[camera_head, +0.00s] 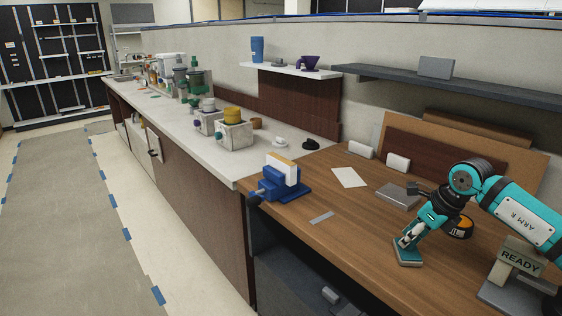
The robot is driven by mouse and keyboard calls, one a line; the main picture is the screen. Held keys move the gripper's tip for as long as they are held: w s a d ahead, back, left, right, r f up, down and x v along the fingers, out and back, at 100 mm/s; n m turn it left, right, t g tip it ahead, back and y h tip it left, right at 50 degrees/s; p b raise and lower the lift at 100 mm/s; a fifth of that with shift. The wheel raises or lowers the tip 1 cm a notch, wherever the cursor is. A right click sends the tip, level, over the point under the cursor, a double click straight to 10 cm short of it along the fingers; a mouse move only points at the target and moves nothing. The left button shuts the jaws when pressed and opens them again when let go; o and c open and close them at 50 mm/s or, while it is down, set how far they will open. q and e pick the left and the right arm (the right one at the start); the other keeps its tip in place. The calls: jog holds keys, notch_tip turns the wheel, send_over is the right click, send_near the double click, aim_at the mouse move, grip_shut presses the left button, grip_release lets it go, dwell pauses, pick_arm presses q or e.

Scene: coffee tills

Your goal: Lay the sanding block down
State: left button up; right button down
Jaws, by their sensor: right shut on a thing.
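My right gripper (409,240) reaches down over the wooden workbench (335,236) from the right, with a teal and black arm behind it. It is shut on a flat teal block (408,258), which looks like the sanding block. The block is at or just above the bench top; I cannot tell whether its underside touches the wood. The gripper's fingers cover part of its upper side. My left gripper is not in view.
A blue vise (268,188) holding a pale piece stands at the bench's left. A grey plate (397,195), a white sheet (349,177) and a small grey strip (321,217) lie nearby. A READY sign (521,254) stands at right. Bare wood lies left of the block.

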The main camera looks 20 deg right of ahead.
jog(key=shift+f, duration=0.2)
jog(key=c, duration=1)
grip_release()
jog(key=shift+r, duration=0.1)
jog(key=shift+s+r, duration=0.1)
jog(key=shift+r, duration=0.15)
jog(key=v, duration=1.1)
jog(key=shift+r, duration=0.2)
jog(key=shift+d, duration=0.1)
